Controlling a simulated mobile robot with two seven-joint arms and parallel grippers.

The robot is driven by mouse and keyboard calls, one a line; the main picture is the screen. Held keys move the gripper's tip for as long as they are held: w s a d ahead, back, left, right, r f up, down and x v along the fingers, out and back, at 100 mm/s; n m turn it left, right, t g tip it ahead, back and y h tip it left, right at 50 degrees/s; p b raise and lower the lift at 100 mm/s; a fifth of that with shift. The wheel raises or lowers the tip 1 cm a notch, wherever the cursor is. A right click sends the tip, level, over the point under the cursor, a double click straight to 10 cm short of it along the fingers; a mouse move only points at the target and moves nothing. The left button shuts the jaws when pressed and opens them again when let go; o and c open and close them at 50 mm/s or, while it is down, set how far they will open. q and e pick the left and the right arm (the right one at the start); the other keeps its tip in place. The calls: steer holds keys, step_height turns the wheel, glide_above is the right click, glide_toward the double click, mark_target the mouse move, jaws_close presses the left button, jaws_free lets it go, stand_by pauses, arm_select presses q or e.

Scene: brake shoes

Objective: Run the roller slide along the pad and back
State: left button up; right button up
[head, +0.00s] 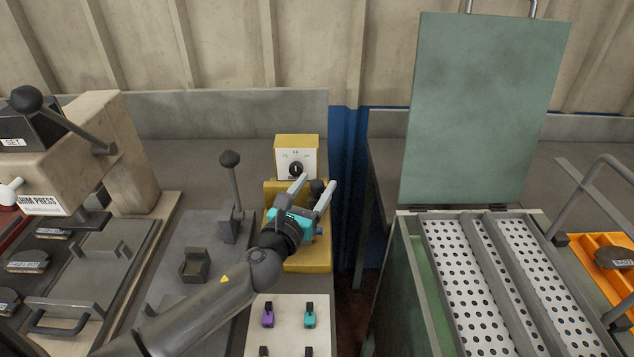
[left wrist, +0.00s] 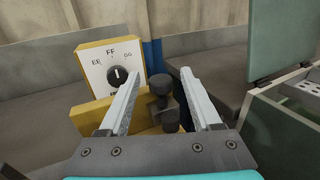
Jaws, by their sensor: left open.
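My left gripper (head: 311,186) is open over a yellow machine (head: 313,260) and hides much of its top. The left wrist view shows its two fingers spread (left wrist: 155,88), with a dark knobbed part (left wrist: 163,103) of the machine between and beyond them. The fingers look apart from that part. Behind stands a yellow box with a white dial face (head: 285,157) and a black knob, also in the left wrist view (left wrist: 96,62). I cannot clearly make out a roller slide or a pad; the dark knobbed part may belong to it. My right gripper is not in view.
Left of the arm are an upright lever (head: 232,190) and a small dark holder (head: 195,264). A white board (head: 290,325) with small coloured pieces lies in front. A shim press (head: 80,150) stands far left. A green chest (head: 430,280) with its lid raised stands right, beyond a gap.

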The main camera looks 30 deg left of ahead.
arm_select(q)
steer(key=shift+w, duration=0.75)
jaws_close()
steer(key=shift+a, duration=0.1)
stand_by(0.9)
